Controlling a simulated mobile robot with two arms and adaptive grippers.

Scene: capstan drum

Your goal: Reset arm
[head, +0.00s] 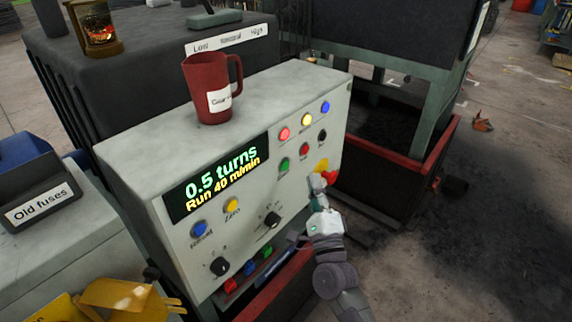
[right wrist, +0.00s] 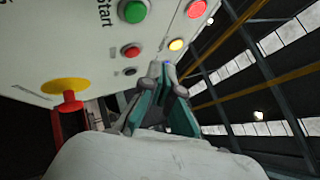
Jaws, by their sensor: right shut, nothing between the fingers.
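My right gripper (head: 317,182) is shut and empty in front of the right side of the grey control box (head: 160,165). In the head view its fingertips overlap the yellow plate of a red knob (head: 331,177) on the panel. In the right wrist view the closed fingertips (right wrist: 161,70) point up near the panel's edge, and the red knob (right wrist: 70,103) on its yellow plate (right wrist: 66,85) is to their left. Contact with the panel cannot be told. The display (head: 218,176) reads "0.5 turns" and "Run 40 m/min". My left gripper is not in view.
Coloured buttons and lamps, including a green Start button (right wrist: 133,11), cover the panel. A dark red mug (head: 207,88) stands on the box. An "Old fuses" bin (head: 38,200) and a yellow object (head: 127,297) are at left. A red-edged tray (head: 437,150) stands behind at right. Floor at right is mostly open.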

